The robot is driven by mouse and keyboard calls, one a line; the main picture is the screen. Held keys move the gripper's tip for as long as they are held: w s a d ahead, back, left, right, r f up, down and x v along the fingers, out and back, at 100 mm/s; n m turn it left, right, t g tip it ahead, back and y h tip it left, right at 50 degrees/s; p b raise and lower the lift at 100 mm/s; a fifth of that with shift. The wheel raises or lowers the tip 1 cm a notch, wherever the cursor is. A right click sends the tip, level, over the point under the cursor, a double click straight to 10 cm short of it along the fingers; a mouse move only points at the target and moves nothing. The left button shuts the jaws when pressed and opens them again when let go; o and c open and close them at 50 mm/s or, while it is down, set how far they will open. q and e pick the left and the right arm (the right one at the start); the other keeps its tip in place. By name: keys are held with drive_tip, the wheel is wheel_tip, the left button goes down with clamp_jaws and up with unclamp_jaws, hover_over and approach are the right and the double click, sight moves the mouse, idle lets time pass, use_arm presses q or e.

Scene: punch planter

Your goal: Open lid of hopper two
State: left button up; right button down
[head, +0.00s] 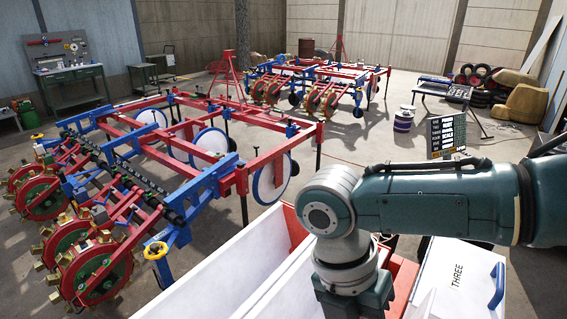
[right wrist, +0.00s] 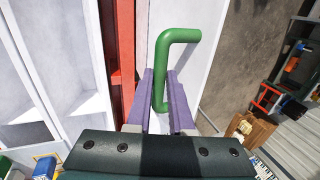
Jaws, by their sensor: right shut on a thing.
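In the right wrist view my right gripper (right wrist: 160,92) has its purple fingers closed around a green handle (right wrist: 182,34). The handle is a bent bar fixed to a white panel (right wrist: 212,22), which looks like a hopper lid. No number shows on this panel, so I cannot read which hopper it is. In the head view my right arm reaches in from the right and bends down over the white hoppers. The gripper and green handle are hidden there behind the arm and below the picture edge. My left gripper is in neither view.
A white lid marked THREE (head: 441,285) with a blue handle (head: 497,286) is right of my wrist. White hopper walls (head: 222,279) lie left of it. A red and blue planter frame (head: 238,155) stands at left.

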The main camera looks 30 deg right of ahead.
drive_tip(key=shift+a+f, duration=0.15)
drive_tip(key=shift+f, duration=0.05)
idle(0.3)
drive_tip(key=c, duration=1.1)
unclamp_jaws()
drive_tip(key=shift+a, duration=0.1)
drive_tip(key=o, duration=0.3)
drive_tip(key=shift+r, duration=0.1)
drive_tip(key=b+v, duration=0.1)
drive_tip(key=v, duration=0.9)
